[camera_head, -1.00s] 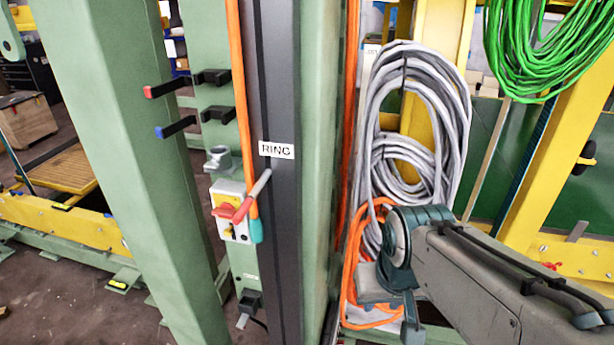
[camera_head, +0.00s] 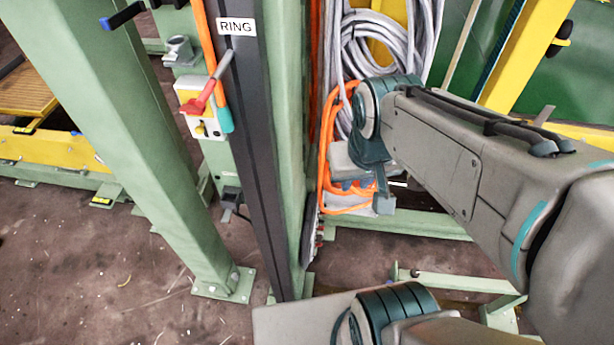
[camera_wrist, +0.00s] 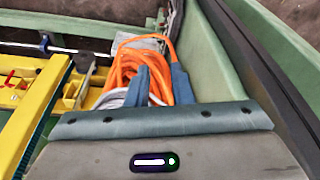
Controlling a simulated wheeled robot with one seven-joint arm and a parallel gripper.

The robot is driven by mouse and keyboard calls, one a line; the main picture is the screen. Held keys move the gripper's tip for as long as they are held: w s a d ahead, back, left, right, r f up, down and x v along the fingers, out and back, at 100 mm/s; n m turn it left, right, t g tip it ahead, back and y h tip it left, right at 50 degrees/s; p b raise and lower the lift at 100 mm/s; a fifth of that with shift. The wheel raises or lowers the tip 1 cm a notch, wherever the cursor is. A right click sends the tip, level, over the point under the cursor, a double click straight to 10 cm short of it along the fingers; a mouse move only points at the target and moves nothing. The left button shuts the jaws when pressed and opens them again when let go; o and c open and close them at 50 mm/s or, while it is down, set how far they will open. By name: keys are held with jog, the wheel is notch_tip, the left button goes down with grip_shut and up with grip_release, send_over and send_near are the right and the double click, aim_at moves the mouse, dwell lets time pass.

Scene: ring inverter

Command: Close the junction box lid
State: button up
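I cannot clearly make out a junction box lid. A thin grey panel (camera_head: 312,236) with small red parts on its edge shows nearly edge-on, low on the right side of the green column; I cannot tell whether it is the lid. My gripper (camera_wrist: 160,68) shows two blue-grey fingers, apart, in the wrist view, with nothing clearly held between them. Coiled orange cable (camera_wrist: 124,72) shows beyond and between the fingers. In the head view my gripper hangs just right of the column, in front of orange cable (camera_head: 326,165), and its fingertips are partly hidden.
A green post (camera_head: 140,150) stands to the left. Grey cable coils (camera_head: 375,45) hang behind my arm. A green floor beam (camera_head: 400,228) runs on the right. Bare floor (camera_head: 110,270) lies lower left.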

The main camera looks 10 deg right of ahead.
grip_shut()
jog(key=w+d+f+m+g+y+b, duration=0.1)
jog(key=w+d+f+y+b, duration=0.25)
jog(key=w+f+b, duration=0.45)
jog(key=w+d+f+m+y+b, duration=0.15)
jog(key=w+d+f+b, duration=0.3)
jog(key=f, duration=0.65)
jog(key=w+d+f+m+g+y+b, duration=0.1)
jog(key=w+d+f+y+b, duration=0.25)
jog(key=w+f+b, duration=0.4)
jog(key=w+d+f+m+t+y+b, duration=0.1)
jog(key=d+f+m+t+y+b, duration=0.35)
jog(key=d+f+t+b, duration=1.3)
jog(key=w+a+f+g+p, duration=0.2)
jog(key=w+f+g, duration=0.2)
jog(key=w+g, duration=0.2)
jog(key=shift+w+f+g+y, duration=0.2)
jog(key=shift+f+g+y, duration=0.1)
jog(key=shift+g+y, duration=0.1)
jog(key=shift+s, duration=0.15)
